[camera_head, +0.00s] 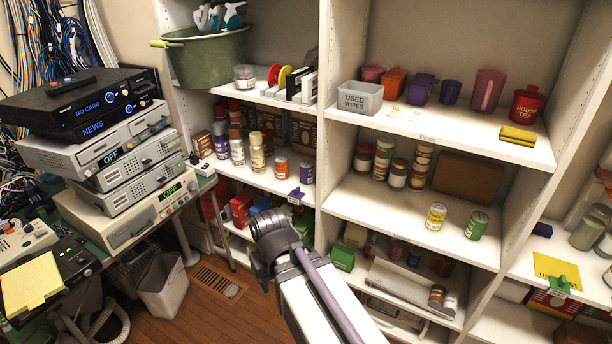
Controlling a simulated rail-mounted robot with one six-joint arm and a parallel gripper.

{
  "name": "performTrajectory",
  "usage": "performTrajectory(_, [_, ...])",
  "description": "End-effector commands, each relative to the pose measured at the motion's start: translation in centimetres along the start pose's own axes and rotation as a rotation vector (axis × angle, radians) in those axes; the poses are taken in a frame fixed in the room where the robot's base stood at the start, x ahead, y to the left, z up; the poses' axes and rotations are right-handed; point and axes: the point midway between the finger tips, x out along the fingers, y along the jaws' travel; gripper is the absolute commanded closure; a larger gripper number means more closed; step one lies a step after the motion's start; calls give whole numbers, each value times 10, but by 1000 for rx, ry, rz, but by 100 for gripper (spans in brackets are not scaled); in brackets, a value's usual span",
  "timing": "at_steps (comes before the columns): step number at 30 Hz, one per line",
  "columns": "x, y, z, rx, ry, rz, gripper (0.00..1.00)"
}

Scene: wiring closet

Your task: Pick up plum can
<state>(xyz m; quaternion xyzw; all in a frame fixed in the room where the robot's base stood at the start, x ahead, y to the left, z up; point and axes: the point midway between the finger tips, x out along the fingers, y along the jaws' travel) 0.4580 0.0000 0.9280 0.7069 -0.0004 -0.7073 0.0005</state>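A small purple can (307,172) stands upright near the front of the left bay's middle shelf, at its right end by the upright panel. Its label is too small to read, so I cannot be sure it is the plum can. An orange and white can (281,167) stands to its left. Another can with a purplish label (237,149) stands farther left on the same shelf. My arm rises from the bottom centre, with a dark joint in front of the lower left shelf. My gripper's fingers cannot be made out.
A yellow can (436,216) and a green can (477,224) stand on the right bay's middle shelf (390,205). An upright panel (330,120) divides the bays. Stacked electronics (110,150) fill the left side, above a waste bin (162,284).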

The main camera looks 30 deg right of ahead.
Motion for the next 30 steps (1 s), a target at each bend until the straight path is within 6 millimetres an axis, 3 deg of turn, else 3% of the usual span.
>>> performTrajectory(11, [0,0,0,0,0,0,49])
performTrajectory(24, [0,0,0,0,0,0,8])
performTrajectory(30, [1,0,0,1,0,0,8])
